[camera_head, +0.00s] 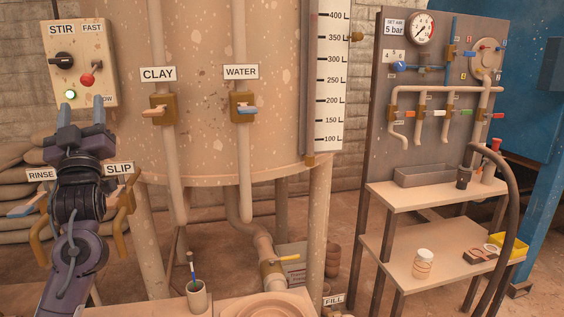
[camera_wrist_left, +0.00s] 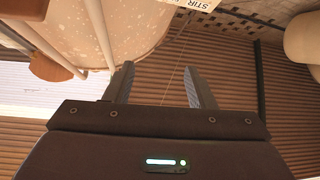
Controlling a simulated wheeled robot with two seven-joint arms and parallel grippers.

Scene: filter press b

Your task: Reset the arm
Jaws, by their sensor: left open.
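My left gripper (camera_head: 82,115) is raised at the left of the head view, in front of the lower part of the stir panel (camera_head: 84,72). Its two fingers point up and stand apart with nothing between them. The wrist view also shows the left gripper (camera_wrist_left: 157,85) with open, empty fingers. My left arm covers part of the rinse and slip valves; the slip label (camera_head: 118,168) shows beside it. My right gripper is not in view.
A large speckled tank (camera_head: 215,90) stands behind, with clay valve (camera_head: 163,109) and water valve (camera_head: 243,107). A cup with a brush (camera_head: 197,297) stands on the bench. A shelf rack (camera_head: 425,250) with a valve board (camera_head: 440,150) is at right.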

